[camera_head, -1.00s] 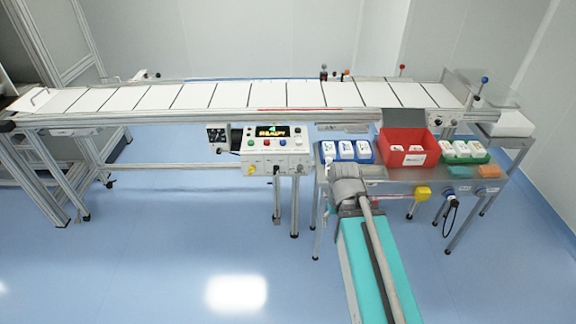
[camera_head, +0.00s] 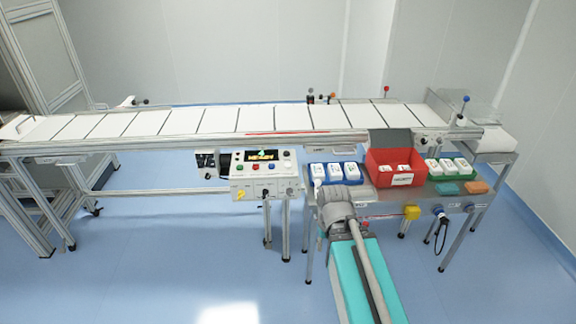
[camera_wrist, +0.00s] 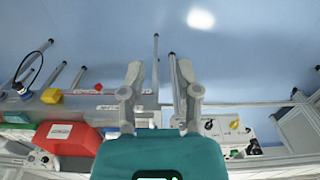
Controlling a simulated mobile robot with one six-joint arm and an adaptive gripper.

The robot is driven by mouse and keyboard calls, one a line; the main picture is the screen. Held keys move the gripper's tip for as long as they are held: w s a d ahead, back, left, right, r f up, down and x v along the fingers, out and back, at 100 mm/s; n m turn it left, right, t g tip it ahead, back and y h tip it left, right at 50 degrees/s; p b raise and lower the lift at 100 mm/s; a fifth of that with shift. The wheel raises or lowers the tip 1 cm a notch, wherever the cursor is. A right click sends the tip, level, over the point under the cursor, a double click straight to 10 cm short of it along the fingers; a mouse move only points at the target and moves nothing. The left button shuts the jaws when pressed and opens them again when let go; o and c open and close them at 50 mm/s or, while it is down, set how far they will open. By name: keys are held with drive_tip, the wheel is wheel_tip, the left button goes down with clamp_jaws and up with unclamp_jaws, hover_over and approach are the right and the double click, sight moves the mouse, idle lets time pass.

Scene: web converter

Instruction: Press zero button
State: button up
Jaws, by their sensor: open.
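The white control panel (camera_head: 268,187) stands in front of the conveyor, left of my arm in the head view. The labels are too small to tell which button is zero. In the wrist view the panel (camera_wrist: 212,132) is at the lower right, partly cut off by my wrist, and its coloured buttons cannot be made out. My gripper (camera_wrist: 159,72) is open and empty, its fingers apart and clear of the panel.
A conveyor (camera_head: 205,120) runs behind the panel. Right of it, a metal table (camera_head: 375,207) holds a red bin (camera_head: 396,160), blue (camera_head: 336,173) and green trays (camera_head: 448,170) of white items. A yellow block (camera_head: 411,212) sits at its front edge. Floor in front of the panel is clear.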

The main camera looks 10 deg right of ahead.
clamp_jaws()
idle(1.1)
